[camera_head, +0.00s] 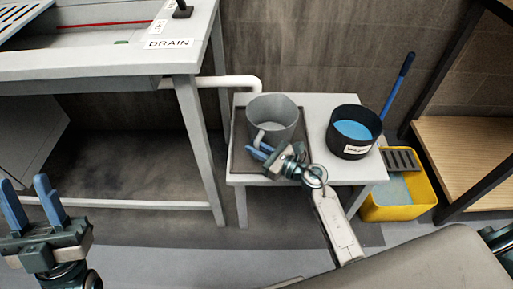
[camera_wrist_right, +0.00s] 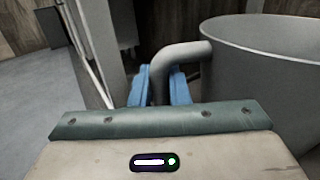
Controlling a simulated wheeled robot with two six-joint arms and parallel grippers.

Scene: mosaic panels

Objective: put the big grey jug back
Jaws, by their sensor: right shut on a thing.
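The big grey jug (camera_head: 275,112) stands upright over a dark-rimmed tray (camera_head: 236,150) on the left part of a small table; I cannot tell whether its base touches the tray. Its handle faces toward me. My right gripper (camera_head: 262,151) is shut on that handle. In the right wrist view the blue fingers (camera_wrist_right: 158,84) are on either side of the curved handle, and the jug (camera_wrist_right: 275,65) fills the right side. My left gripper (camera_head: 28,200) is open and empty at the lower left, far from the jug.
A black pot (camera_head: 353,145) with blue liquid and a label stands on the table's (camera_head: 317,112) right part. A yellow mop bucket (camera_head: 405,205) is on the floor at right. The bench marked DRAIN (camera_head: 130,66) is at left, and a wooden shelf (camera_head: 465,150) at far right.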

